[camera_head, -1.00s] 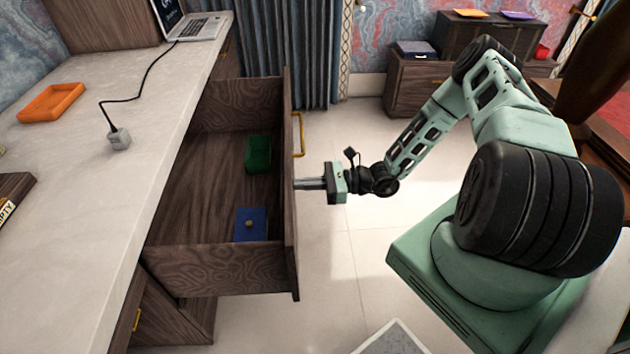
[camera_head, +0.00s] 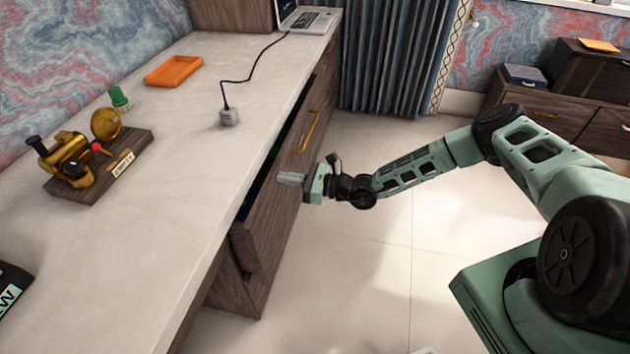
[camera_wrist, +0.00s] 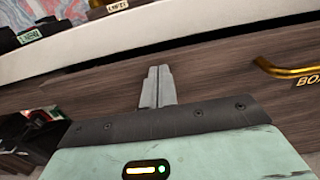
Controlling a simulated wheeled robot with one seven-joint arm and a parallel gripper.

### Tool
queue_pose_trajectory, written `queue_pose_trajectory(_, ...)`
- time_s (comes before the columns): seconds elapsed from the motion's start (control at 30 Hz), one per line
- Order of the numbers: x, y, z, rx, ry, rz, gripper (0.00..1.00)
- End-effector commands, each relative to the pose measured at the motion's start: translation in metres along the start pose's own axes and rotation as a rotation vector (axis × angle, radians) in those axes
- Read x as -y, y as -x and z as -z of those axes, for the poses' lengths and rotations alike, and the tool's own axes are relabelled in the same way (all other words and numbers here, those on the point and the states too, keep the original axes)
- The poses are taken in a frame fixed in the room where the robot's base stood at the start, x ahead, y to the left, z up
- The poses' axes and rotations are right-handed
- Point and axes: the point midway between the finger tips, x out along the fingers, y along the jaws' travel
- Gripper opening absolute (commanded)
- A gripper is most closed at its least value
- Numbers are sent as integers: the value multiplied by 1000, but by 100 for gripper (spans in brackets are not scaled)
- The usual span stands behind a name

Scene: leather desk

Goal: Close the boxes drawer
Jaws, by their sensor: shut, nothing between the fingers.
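The boxes drawer (camera_head: 272,205) is a brown wooden drawer under the pale desk top. It stands slightly out, with a narrow dark gap between its front and the desk. A sliver of blue and green shows inside; most of the inside is hidden under the desk top. Its brass handle (camera_head: 305,131) is towards the far end. In the wrist view the drawer front (camera_wrist: 215,85) has a brass handle (camera_wrist: 290,69) and partly visible lettering at the right. My gripper (camera_head: 291,178) is shut and empty, its fingertips at the drawer front, left of the handle in the wrist view (camera_wrist: 157,72).
On the desk top (camera_head: 190,175) are an orange tray (camera_head: 173,71), a grey block with a cable (camera_head: 228,117), a laptop (camera_head: 303,19) and a brass device on a wooden base (camera_head: 100,165). The floor (camera_head: 360,265) right of the drawer is clear.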

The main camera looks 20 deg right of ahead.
Motion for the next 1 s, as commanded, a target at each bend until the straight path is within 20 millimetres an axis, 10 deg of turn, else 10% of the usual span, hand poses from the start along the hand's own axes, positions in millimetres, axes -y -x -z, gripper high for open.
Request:
queue_pose_trajectory(0.4, 0, -63, 0, 0, 0, 0, 0)
queue_pose_trajectory(1.0, 0, -73, -1, 0, 1, 0, 0)
